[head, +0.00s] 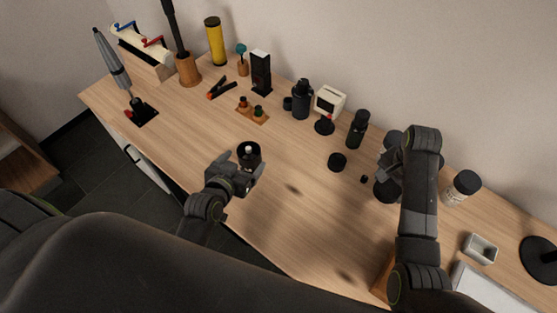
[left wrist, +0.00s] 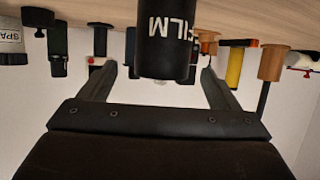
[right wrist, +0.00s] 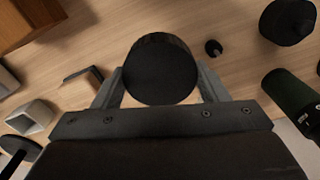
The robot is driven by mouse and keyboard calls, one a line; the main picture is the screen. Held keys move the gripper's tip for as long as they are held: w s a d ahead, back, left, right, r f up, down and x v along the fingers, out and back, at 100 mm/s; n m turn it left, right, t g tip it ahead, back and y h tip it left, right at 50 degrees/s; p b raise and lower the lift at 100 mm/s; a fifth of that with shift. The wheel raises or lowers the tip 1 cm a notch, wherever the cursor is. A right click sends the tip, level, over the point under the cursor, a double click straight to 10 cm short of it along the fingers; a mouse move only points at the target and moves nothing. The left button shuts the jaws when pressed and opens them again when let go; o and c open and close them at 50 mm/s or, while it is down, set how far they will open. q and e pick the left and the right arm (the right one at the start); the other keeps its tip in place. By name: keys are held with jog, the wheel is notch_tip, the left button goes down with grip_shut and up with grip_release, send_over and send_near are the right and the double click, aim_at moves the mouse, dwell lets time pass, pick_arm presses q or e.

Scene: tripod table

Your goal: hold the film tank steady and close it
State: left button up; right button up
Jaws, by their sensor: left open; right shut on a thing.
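The film tank (head: 249,160) is a black cylinder standing upright on the table, its top open with a pale core inside. It also shows in the left wrist view (left wrist: 167,45) with white FILM lettering. My left gripper (head: 245,172) is open, its fingertips on either side of the tank with gaps visible. My right gripper (head: 388,172) is shut on a black round lid (right wrist: 160,70), which also shows below it in the head view (head: 384,190). The arm partly hides this lid. The lid is well to the right of the tank.
A black round piece (head: 337,162) and a small black cap (head: 364,180) lie between the grippers. Bottles (head: 302,100), a white timer-like box (head: 330,100) and a white-labelled jar (head: 462,187) stand behind. Table between tank and right gripper is mostly clear.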

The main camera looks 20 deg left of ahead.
aim_at(250, 153)
dwell(0.3)
pick_arm(q)
jog(key=b+x, duration=0.3)
jog(key=x, duration=0.2)
jog(key=shift+w+a+f, duration=0.15)
jog(key=shift+a, duration=0.05)
pick_arm(e)
notch_tip(250, 153, down, 3)
jog(key=shift+f, duration=0.2)
jog(key=shift+r, duration=0.1)
pick_arm(q)
jog(key=c, duration=1.1)
